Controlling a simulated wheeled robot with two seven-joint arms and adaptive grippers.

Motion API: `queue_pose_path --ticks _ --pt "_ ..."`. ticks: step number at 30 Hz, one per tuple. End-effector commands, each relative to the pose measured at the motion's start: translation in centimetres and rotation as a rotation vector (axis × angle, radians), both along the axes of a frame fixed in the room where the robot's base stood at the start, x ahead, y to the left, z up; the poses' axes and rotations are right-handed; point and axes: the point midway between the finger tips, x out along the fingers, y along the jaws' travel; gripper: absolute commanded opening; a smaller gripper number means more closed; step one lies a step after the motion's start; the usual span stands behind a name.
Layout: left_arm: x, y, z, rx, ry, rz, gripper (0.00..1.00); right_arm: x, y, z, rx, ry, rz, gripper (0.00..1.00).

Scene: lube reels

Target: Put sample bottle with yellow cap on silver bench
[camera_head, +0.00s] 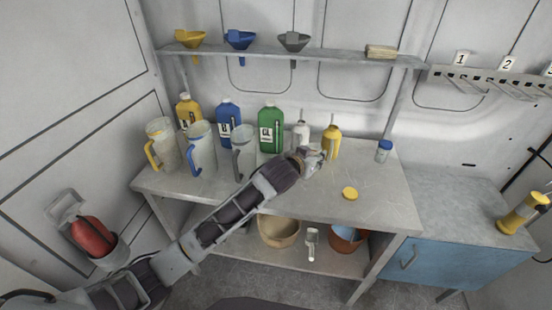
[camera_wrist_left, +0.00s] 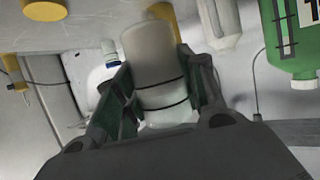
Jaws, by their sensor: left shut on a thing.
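My left gripper (camera_wrist_left: 160,95) is shut on a whitish, translucent cylindrical bottle (camera_wrist_left: 150,55) with dark rings around it. The gripper hides the end of the bottle towards it, so I cannot see its cap. In the head view the left gripper (camera_head: 313,160) is over the back middle of the silver bench (camera_head: 290,195), in front of the white and yellow oilers. I cannot tell whether the bottle touches the bench. A flat round yellow cap or lid (camera_head: 349,193) lies on the bench to the right. My right gripper is not in view.
A blue-capped bottle (camera_head: 384,150) stands at the back right. The yellow oiler (camera_head: 331,142), white oiler (camera_head: 301,132) and green bottle (camera_head: 270,130) stand close behind the gripper. Jugs (camera_head: 200,150) stand left. The bench's front right is clear. A blue cabinet (camera_head: 450,265) adjoins it.

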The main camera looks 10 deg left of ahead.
Motion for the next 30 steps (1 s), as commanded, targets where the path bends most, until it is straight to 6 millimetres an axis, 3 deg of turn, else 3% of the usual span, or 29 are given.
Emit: queue_pose_path --ticks 16,30 --pt "0.0 0.0 -0.4 0.000 0.001 0.000 0.15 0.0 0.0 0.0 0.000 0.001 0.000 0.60" --pt "0.0 0.0 -5.7 0.001 0.000 0.000 0.15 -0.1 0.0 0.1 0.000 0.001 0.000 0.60"
